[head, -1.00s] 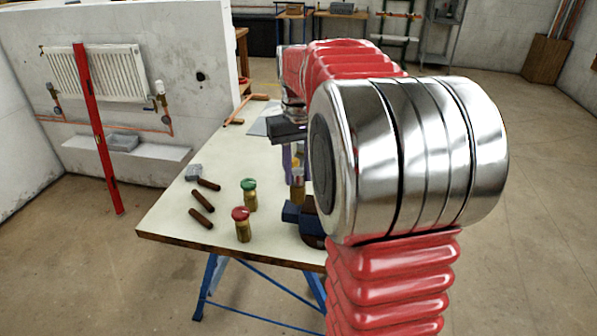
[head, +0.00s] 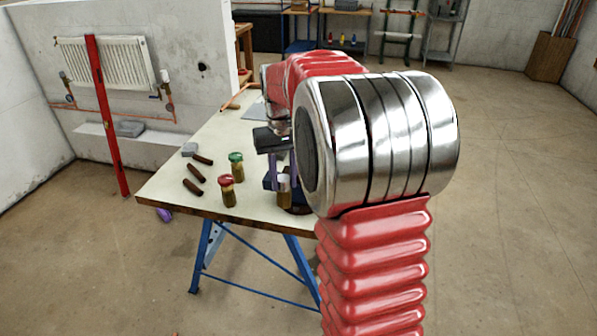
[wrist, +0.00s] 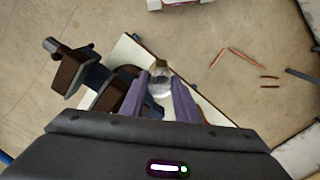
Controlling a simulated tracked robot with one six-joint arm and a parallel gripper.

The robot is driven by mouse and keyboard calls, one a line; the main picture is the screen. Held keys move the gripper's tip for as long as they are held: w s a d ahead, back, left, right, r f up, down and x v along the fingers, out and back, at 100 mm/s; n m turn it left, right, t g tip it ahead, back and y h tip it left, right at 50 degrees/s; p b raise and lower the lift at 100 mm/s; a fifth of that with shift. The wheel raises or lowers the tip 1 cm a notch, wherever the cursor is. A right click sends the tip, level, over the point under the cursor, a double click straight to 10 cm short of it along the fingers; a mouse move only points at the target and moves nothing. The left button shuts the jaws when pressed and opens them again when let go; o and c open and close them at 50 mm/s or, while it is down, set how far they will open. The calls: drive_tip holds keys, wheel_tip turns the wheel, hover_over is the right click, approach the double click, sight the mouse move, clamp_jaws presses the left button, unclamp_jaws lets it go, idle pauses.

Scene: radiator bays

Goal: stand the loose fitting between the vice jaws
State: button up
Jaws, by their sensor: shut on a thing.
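The loose fitting is a brass piece with a pale, shiny end (wrist: 160,84). It is held between the two purple fingers of my gripper (wrist: 162,98), which are shut on it. In the head view the fitting's brass body (head: 284,192) shows low beside my gripper (head: 274,172), partly hidden by my arm. The dark blue vice (head: 270,181) is right by it on the bench, mostly hidden. In the wrist view the vice (wrist: 96,76) lies to the left of the fitting, with its handle at far left. I cannot tell whether fitting and vice touch.
On the bench (head: 185,207) stand a red-topped fitting (head: 227,190) and a green-topped fitting (head: 237,167). Brown rods (head: 193,187) and a hammer (head: 190,150) lie left of them. A radiator (head: 105,64) hangs on the wall.

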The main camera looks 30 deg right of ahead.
drive_tip(key=w+a+f+n, duration=0.1)
drive_tip(key=w+a+f, duration=0.1)
drive_tip(key=a+f, duration=0.4)
drive_tip(key=w+a+f+n, duration=0.2)
drive_tip(key=a+f, duration=0.5)
drive_tip(key=a, duration=0.6)
drive_tip(key=shift+w+a+f, duration=0.15)
drive_tip(key=shift+w+f, duration=0.1)
drive_tip(key=shift+w, duration=0.25)
